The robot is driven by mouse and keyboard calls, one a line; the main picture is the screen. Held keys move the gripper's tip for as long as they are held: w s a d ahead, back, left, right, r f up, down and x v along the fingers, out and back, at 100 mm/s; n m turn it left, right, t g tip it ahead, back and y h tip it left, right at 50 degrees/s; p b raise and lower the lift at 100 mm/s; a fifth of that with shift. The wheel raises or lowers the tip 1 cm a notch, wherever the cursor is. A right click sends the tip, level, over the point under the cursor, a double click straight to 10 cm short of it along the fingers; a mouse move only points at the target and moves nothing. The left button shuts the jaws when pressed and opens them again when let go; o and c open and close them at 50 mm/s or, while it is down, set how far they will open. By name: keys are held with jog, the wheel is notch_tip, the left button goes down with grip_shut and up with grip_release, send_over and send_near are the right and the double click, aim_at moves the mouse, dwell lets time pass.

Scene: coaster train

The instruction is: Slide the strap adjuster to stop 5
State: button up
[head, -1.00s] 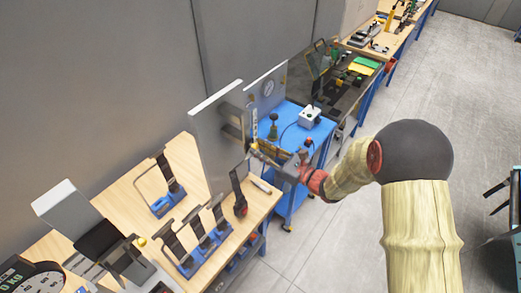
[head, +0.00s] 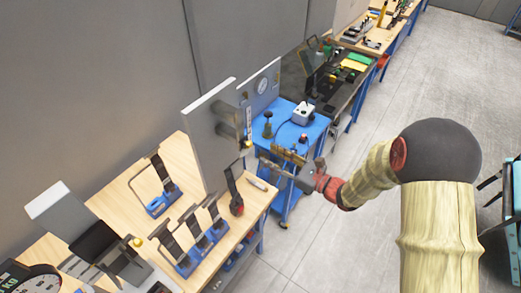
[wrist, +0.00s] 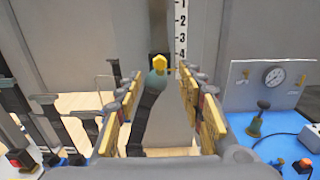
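A grey upright panel (head: 212,125) stands at the end of the wooden bench, with a white numbered scale (head: 248,118) on its edge. In the wrist view the scale (wrist: 181,28) shows 1 to 4; lower numbers are hidden by my fingers. A teal knob with a yellow tip (wrist: 158,66) shows just left of the scale, near the level of 3 to 4, above a dark strap (wrist: 150,103). In the head view a small yellow part (head: 247,144) shows at the panel's edge. My gripper (head: 274,160) is open and empty, with its fingers (wrist: 160,105) apart, short of the knob.
A dark strap with a red base (head: 236,207) and several strap holders (head: 200,240) stand on the wooden bench. A blue cart (head: 306,133) with a gauge board (head: 262,86) and a control box (head: 303,114) stands behind my gripper.

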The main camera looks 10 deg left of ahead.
jog(key=v, duration=0.5)
dwell(0.7)
jog(key=s+d+f+n+g+h+b, duration=0.25)
jog(key=s+f+n+g, duration=0.2)
jog(key=s+n, duration=0.4)
jog(key=s+d+f+n+g+h+b, duration=0.2)
jog(key=s+f+n+g+h, duration=0.3)
jog(key=s, duration=0.7)
jog(key=s+d+n+t+h+b, duration=0.2)
jog(key=d+n+t+h+b, duration=0.2)
jog(key=d+b, duration=0.5)
jog(key=s+d+r+n+t+h+b, duration=0.1)
jog(key=d+n+t+h+b, duration=0.3)
jog(key=d+b, duration=0.5)
jog(key=shift+s+d+r+n+h+b, duration=0.3)
jog(key=shift+s+d+n+h, duration=0.2)
jog(key=shift+s+d, duration=0.4)
